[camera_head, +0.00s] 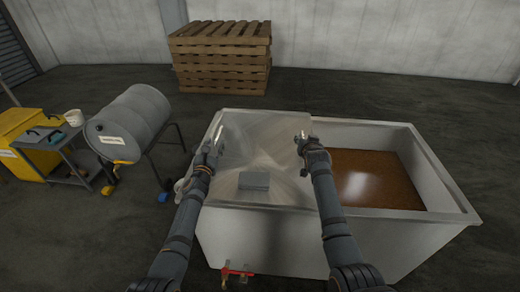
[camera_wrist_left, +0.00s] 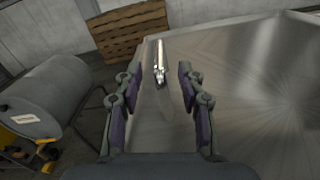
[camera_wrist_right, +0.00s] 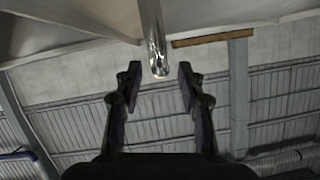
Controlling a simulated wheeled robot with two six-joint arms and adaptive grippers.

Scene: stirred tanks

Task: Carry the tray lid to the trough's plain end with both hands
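The tray lid (camera_head: 240,150) is a shiny metal sheet over the left part of the grey trough (camera_head: 400,250). It also shows in the left wrist view (camera_wrist_left: 240,90). My left gripper (camera_head: 212,148) is at the lid's left edge, open, with a bright metal handle (camera_wrist_left: 159,66) in line between its fingers, not gripped. My right gripper (camera_head: 304,140) is at the lid's right edge, also open. A bright bar (camera_wrist_right: 153,40) points in between its fingers, with clear gaps at both sides. A grey block (camera_head: 254,180) sits on the lid's near part.
The trough's right part is open and holds brown liquid (camera_head: 375,180). A red valve (camera_head: 236,271) sticks out at its front. A grey drum (camera_head: 130,120) on a stand and a small table (camera_head: 60,142) are on the left. Stacked pallets (camera_head: 222,60) stand behind.

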